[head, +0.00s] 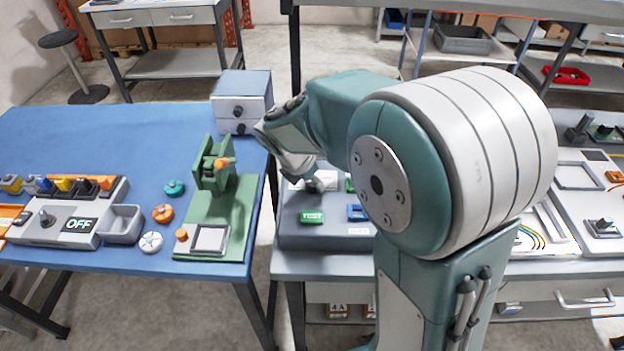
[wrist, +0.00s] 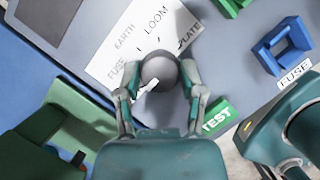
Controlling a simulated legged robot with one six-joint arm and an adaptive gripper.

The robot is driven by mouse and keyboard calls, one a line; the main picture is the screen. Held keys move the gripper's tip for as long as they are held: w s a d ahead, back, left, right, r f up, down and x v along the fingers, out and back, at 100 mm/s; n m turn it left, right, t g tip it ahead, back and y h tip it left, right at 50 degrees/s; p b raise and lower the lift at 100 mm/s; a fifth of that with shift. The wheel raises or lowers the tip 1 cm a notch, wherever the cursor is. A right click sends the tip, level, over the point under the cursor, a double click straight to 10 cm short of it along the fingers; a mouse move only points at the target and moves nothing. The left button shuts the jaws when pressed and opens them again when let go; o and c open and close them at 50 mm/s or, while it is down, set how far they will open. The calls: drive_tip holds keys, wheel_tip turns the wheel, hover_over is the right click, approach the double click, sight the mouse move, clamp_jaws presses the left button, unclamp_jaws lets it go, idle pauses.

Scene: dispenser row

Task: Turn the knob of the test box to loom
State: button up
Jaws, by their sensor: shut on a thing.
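The test box (head: 330,240) is a grey box on the right-hand bench, with a green TEST block (head: 311,217). Its round grey knob (wrist: 160,70) sits by a white label plate (wrist: 112,50) reading FUSE, EARTH, LOOM and PLATE, left to right. My gripper (wrist: 160,93) is shut on the knob, one finger on each side. A white mark shows on the knob's lower left, away from LOOM; my gripper hides part of the knob. In the head view my gripper (head: 317,181) is over the box, and my arm covers its right side.
A blue bracket (wrist: 282,45) stands on the box beside a FUSE tag (wrist: 295,74). The green TEST block is close to my gripper's right finger in the wrist view. A green fixture (head: 222,200) stands left on the blue bench, near a grey drawer unit (head: 241,100).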

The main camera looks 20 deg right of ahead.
drive_tip(key=m+g, duration=0.1)
drive_tip(key=m, duration=0.2)
drive_tip(key=m+g, duration=0.1)
drive_tip(key=m, duration=0.2)
drive_tip(key=shift+w+h, duration=0.15)
drive_tip(key=shift+h, duration=0.15)
drive_tip(key=m+g, duration=0.1)
drive_tip(key=m, duration=0.3)
drive_tip(key=shift+f+g, duration=0.1)
drive_tip(key=shift+g, duration=0.3)
drive_tip(key=m+g+y, duration=0.1)
drive_tip(key=m, duration=0.2)
drive_tip(key=shift+m, duration=0.4)
drive_tip(key=m+y, duration=0.1)
drive_tip(key=m, duration=0.2)
drive_tip(key=m+g+y, duration=0.1)
drive_tip(key=m, duration=0.2)
drive_tip(key=shift+w, duration=0.1)
drive_tip(key=m+y, duration=0.1)
drive_tip(key=m, duration=0.2)
drive_tip(key=m+y, duration=0.1)
drive_tip(key=m, duration=0.2)
drive_tip(key=shift+d+m+y, duration=0.15)
drive_tip(key=shift+m+y, duration=0.25)
